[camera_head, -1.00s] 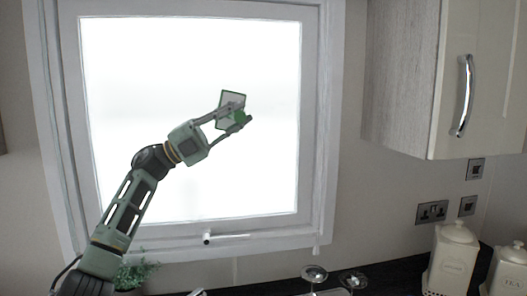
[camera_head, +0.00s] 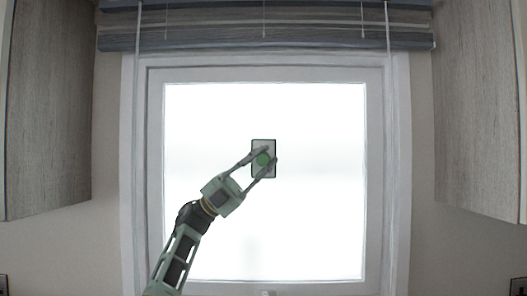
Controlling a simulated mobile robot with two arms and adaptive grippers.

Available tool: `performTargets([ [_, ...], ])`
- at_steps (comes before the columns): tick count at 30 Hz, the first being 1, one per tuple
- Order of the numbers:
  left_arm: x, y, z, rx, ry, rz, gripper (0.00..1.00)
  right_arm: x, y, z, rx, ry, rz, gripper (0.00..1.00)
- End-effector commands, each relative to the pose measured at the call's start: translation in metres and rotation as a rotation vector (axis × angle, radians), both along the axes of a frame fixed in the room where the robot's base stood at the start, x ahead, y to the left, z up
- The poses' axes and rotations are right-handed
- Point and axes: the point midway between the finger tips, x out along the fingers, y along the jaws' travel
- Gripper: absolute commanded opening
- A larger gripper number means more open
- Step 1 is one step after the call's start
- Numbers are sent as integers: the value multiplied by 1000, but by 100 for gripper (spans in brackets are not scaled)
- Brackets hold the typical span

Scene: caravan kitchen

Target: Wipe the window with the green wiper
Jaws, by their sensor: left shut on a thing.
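The window (camera_head: 320,220) is a bright white pane in a pale frame, in the middle of the head view. My left gripper (camera_head: 262,161) is in front of the pane, a little above its centre. It is shut on the green wiper (camera_head: 263,145), a small grey rectangular pad with a dark edge and a round green knob between the fingers. The pad stands upright, with its flat side towards the glass. I cannot tell whether it touches the glass. My right gripper is not in view.
A grey-blue blind (camera_head: 265,28) is gathered above the window, with cords hanging down. Wooden cabinets stand at the left (camera_head: 50,110) and right (camera_head: 477,110). The pane around the wiper is clear. A window handle (camera_head: 265,293) shows at the bottom edge.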

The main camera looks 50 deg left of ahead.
Motion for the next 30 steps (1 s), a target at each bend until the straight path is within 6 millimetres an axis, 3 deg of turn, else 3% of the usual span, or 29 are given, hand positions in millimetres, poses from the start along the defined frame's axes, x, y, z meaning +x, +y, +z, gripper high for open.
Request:
performTargets([
  [1,3,4,7,-3,-1,0,0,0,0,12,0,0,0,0],
  [8,15,18,6,-3,1,0,0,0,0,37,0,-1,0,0],
  [30,79,-33,2,-3,2,1,0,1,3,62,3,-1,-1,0],
])
